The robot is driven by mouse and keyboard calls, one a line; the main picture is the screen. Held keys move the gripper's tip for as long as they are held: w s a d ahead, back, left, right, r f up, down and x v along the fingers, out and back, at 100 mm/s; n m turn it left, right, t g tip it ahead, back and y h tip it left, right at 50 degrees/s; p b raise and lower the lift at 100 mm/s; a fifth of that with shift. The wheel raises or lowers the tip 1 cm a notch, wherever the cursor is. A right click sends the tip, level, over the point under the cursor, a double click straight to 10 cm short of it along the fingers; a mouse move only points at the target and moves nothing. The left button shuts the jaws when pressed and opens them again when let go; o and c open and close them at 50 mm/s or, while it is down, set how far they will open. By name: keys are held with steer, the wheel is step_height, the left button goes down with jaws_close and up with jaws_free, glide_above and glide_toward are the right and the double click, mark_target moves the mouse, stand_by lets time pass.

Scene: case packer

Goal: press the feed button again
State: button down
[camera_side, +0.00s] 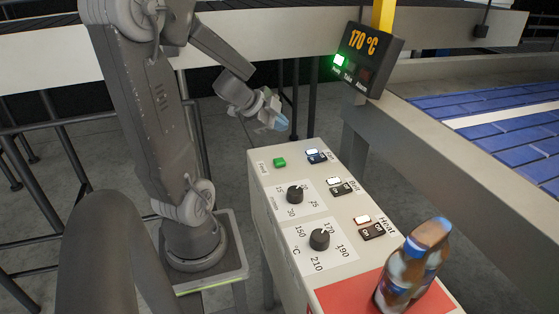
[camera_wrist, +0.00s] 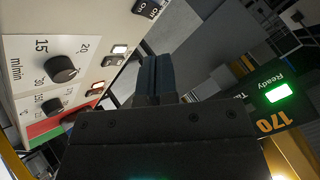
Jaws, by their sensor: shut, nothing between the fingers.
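The green feed button (camera_side: 279,162) sits at the far left of the control panel (camera_side: 262,178), beside a small label, in the side view. My gripper (camera_side: 281,122) is in the air above the far end of the panel, apart from the button. Its fingers are shut with nothing between them; they also show closed together in the wrist view (camera_wrist: 156,74). I cannot make out the feed button in the wrist view.
The panel also bears a speed knob (camera_side: 295,194), a temperature knob (camera_side: 319,239), and several lit rocker switches. A display (camera_side: 371,58) reads 170 °C with its green Ready lamp (camera_side: 340,62) lit. Bottles (camera_side: 411,265) stand on the red near end. A blue conveyor (camera_side: 500,120) runs at right.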

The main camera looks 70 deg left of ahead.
mark_target(279, 162)
steer(key=shift+f, duration=3.95)
steer(key=shift+f, duration=0.1)
steer(key=shift+f, duration=0.3)
